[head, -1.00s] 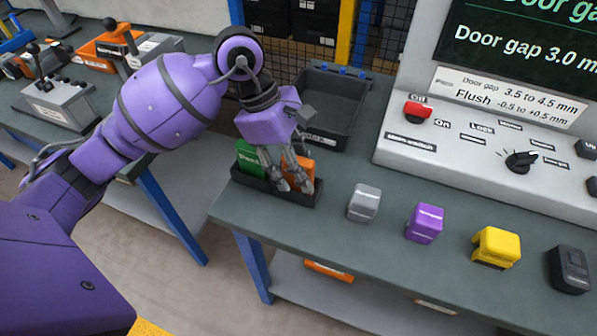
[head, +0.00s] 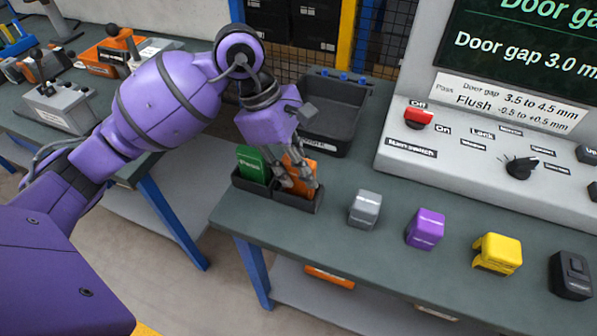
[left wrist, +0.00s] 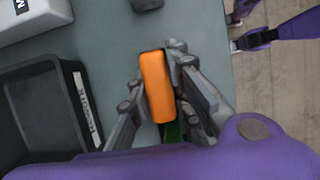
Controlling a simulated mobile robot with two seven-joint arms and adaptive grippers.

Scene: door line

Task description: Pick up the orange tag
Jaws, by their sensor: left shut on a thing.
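The orange tag (head: 301,172) is between the fingers of my left gripper (head: 302,187), over the right compartment of a small black holder (head: 315,203) at the bench's left end. The left gripper is shut on it. The left wrist view shows the orange tag (left wrist: 157,88) upright between both fingers (left wrist: 158,95). I cannot tell whether its lower end is clear of the holder. A green tag (head: 251,162) stands in the holder's left compartment. It also shows partly in the left wrist view (left wrist: 172,132), behind the orange tag.
A black bin (head: 335,115) stands behind the holder. Grey (head: 365,209), purple (head: 426,228), yellow (head: 498,254) and black (head: 571,273) blocks stand in a row to the right. A control panel (head: 450,150) with a red switch (head: 418,117) is behind them.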

